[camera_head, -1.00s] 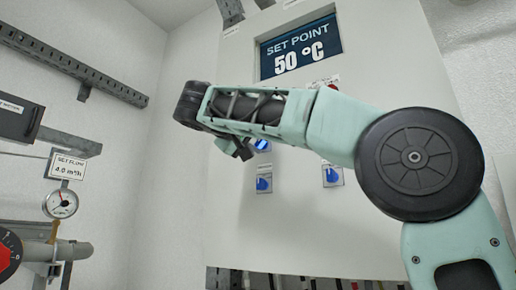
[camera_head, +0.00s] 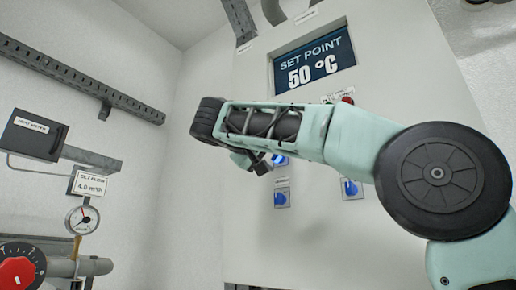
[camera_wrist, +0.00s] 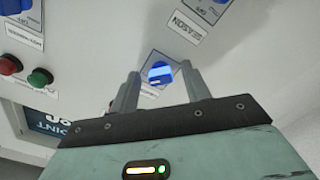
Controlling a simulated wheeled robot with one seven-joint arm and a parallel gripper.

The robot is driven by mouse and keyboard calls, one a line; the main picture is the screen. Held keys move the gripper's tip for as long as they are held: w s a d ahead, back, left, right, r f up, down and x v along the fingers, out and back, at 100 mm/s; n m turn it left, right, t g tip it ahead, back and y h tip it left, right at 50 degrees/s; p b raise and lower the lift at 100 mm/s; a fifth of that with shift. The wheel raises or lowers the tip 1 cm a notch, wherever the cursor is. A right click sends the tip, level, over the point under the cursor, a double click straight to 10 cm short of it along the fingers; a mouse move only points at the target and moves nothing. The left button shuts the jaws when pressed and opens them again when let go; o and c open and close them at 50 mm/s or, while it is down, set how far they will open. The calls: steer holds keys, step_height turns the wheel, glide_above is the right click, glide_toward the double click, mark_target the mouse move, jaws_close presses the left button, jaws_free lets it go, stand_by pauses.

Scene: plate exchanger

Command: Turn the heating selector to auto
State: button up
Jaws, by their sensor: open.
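A blue selector knob (camera_wrist: 160,72) on a pale plate sits between the fingertips of my gripper (camera_wrist: 158,82) in the wrist view. My gripper is open; whether a finger touches the knob I cannot tell. In the head view, blue selectors show on the white panel at upper left (camera_head: 279,160), lower left (camera_head: 281,198) and right (camera_head: 350,188). My gripper (camera_head: 258,165) is close beside the upper left one. A label reading SEASON (camera_wrist: 188,26) lies between the knob at my fingers and another blue selector (camera_wrist: 207,8). No heating label is readable.
The panel carries a display (camera_head: 313,60) reading SET POINT 50 °C. A red button (camera_wrist: 9,65) and green button (camera_wrist: 40,77) are near my gripper. Left are a gauge (camera_head: 82,219), a red knob (camera_head: 16,272) and pipework.

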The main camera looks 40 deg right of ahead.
steer(key=v, duration=1.7)
steer(key=w+a+f+n+t+y, duration=0.4)
steer(key=w+f+n, duration=0.35)
steer(key=f, duration=0.25)
steer(key=s+a+f+n+g+y, duration=0.1)
steer(key=a+f+n+y, duration=0.15)
steer(key=f, duration=0.65)
steer(key=a+f+n+g+y, duration=0.15)
steer(key=f+n+y, duration=0.25)
steer(key=f, duration=0.5)
steer(key=s+f+g+y+p, duration=0.1)
steer(key=s+f+g+y, duration=0.2)
steer(key=s+f, duration=0.9)
steer(key=s+f+m+g+y+p, duration=0.1)
steer(key=s+f+g+y, duration=0.3)
steer(key=s+f, duration=0.8)
step_height(320, 180, down, 5)
steer(key=shift+s+f+g, duration=0.2)
steer(key=shift+g, duration=0.15)
steer(key=shift+a, duration=0.1)
